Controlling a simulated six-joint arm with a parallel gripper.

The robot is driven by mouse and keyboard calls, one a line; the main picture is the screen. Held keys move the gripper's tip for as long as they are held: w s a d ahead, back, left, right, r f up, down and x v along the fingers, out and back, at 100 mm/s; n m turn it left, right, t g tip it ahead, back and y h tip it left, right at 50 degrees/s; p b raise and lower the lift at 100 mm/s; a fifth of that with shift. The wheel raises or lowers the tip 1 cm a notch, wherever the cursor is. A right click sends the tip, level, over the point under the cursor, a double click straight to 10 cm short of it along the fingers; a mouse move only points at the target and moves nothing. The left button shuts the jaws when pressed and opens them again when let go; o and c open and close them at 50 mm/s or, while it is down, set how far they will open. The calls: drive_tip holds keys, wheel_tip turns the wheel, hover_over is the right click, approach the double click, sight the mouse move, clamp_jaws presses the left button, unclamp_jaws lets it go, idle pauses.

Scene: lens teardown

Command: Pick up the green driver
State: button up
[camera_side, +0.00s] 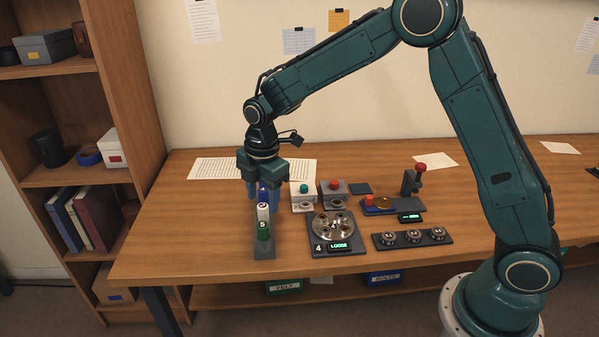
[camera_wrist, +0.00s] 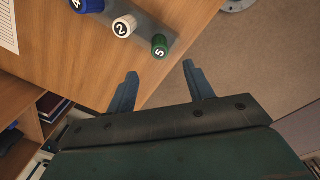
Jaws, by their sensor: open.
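The green driver (camera_side: 264,232), marked 5, stands upright in a narrow grey rack (camera_side: 264,251) near the table's front edge. It also shows in the wrist view (camera_wrist: 160,46), just beyond the gap between my fingertips. The white driver (camera_side: 263,211), marked 2, and the blue driver (camera_side: 262,194), marked 4 in the wrist view (camera_wrist: 88,5), stand behind it in the same rack. My gripper (camera_side: 262,201) points down, open and empty, over the rack's back part in the side view. In the wrist view its two fingers (camera_wrist: 160,70) are apart with nothing between them.
Right of the rack is a plate with a round lens part (camera_side: 335,226) and a LOOSE display. Boxes with teal (camera_side: 304,190) and red (camera_side: 333,187) knobs stand behind it. A tray with several small round parts (camera_side: 412,238) lies farther right. The table left of the rack is clear.

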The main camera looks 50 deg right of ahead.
sight(264, 224)
drive_tip(key=shift+w+f, duration=0.2)
drive_tip(key=shift+f, duration=2.3)
drive_tip(key=shift+w+d+f, duration=0.1)
drive_tip(key=shift+f, duration=1.2)
drive_tip(key=shift+w+f, duration=0.1)
drive_tip(key=shift+f, duration=1.15)
drive_tip(key=c, duration=1)
